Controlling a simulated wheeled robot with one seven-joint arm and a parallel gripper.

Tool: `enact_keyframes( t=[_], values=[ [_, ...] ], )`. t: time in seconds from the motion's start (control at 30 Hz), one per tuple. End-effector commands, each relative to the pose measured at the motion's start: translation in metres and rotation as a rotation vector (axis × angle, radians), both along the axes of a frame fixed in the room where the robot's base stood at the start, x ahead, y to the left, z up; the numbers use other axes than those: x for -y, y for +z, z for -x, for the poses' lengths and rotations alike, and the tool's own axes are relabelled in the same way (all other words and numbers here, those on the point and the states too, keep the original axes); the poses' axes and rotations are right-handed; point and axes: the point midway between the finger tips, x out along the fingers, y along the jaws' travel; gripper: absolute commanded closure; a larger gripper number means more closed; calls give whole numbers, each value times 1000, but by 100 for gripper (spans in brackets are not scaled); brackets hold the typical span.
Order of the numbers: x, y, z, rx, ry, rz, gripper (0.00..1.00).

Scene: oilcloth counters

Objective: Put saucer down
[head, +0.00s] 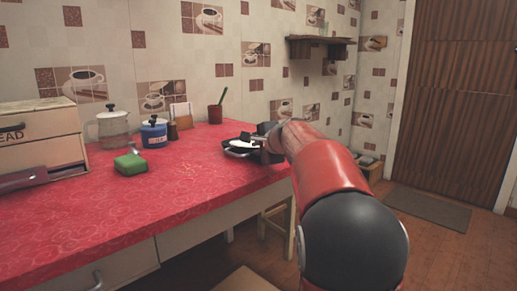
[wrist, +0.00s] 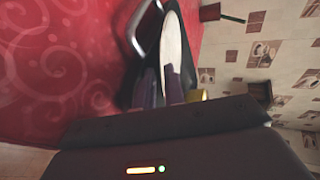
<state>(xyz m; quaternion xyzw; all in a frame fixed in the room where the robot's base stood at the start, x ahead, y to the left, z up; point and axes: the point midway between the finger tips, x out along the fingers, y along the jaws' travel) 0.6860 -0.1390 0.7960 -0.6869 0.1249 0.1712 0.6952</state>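The white saucer (head: 241,145) is at the right end of the red counter (head: 190,180), partly hidden by my gripper. In the wrist view the saucer (wrist: 172,45) shows nearly edge-on, its near rim between my two fingers. My gripper (wrist: 163,86) looks shut on that rim. In the head view my gripper (head: 257,144) reaches in from the right over a dark tray (head: 238,154). The tray also shows in the wrist view with a metal handle (wrist: 149,25). The saucer is over or in the tray; I cannot tell whether it touches the tray's bottom.
A red cup (head: 215,115) with a green stick stands behind the tray. The front middle of the counter is clear.

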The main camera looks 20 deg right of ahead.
Motion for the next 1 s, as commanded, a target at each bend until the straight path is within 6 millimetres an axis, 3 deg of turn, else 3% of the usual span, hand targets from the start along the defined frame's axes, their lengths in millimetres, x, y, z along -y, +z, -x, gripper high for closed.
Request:
enact_keyframes(
  t=[0.17,0.33,0.7,1.0],
  values=[
    [-1,-2,0,-5,3,-1,87],
    [-1,11,0,-5,3,-1,87],
    [5,41,74,-1,0,1,87],
    [8,55,107,-3,1,0,87]
  ],
)
